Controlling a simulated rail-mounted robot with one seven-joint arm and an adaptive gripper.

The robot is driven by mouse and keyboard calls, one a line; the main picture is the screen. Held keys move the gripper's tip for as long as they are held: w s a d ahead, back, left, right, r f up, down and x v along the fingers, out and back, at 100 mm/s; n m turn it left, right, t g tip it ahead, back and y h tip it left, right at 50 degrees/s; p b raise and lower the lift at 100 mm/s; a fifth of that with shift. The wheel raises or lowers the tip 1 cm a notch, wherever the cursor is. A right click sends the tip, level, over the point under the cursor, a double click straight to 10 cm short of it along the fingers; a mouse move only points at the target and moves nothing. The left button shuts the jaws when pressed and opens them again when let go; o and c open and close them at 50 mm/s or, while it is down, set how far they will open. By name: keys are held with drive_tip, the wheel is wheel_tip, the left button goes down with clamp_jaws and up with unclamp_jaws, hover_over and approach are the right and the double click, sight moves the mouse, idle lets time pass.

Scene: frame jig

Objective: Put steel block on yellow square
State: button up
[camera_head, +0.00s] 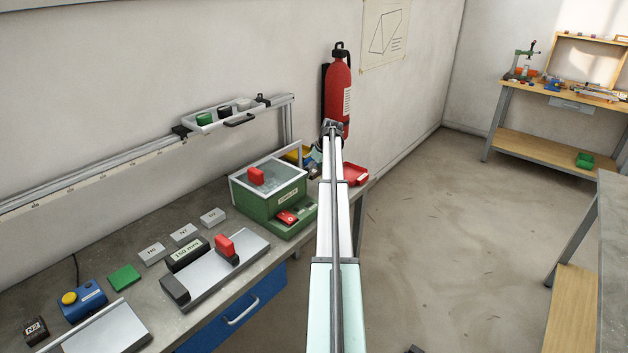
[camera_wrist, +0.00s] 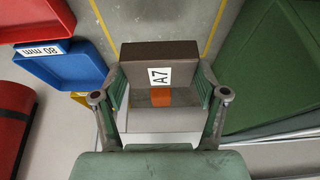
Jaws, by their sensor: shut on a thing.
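In the wrist view a dark brown-grey block (camera_wrist: 135,54) with a white A7 label and an orange patch sits between the two fingers of my gripper (camera_wrist: 160,92). The fingers are shut on its left and right sides. Yellow lines (camera_wrist: 215,28) on the grey bench top run on both sides beyond the block, like parts of a square outline. The middle of that outline is hidden behind the block. I cannot tell whether the block touches the bench.
A blue bin (camera_wrist: 84,76) marked 80 mm and a red bin (camera_wrist: 30,22) lie left of the block. A green box (camera_wrist: 280,70) stands close on the right. A red fire extinguisher (camera_head: 338,85) hangs on the wall behind. Several labelled blocks lie along the bench (camera_head: 215,300).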

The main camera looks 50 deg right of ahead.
sight(314, 188)
drive_tip(key=shift+f+p, duration=0.75)
drive_tip(key=shift+f, duration=2.25)
drive_tip(key=shift+f, duration=0.1)
drive_tip(key=o, duration=1.8)
drive_tip(key=shift+f, duration=0.1)
drive_tip(key=shift+r, duration=0.25)
drive_tip(key=b+v, duration=0.3)
drive_tip(key=v, duration=0.8)
drive_tip(key=shift+s+r, duration=0.25)
drive_tip(key=shift+r, duration=0.1)
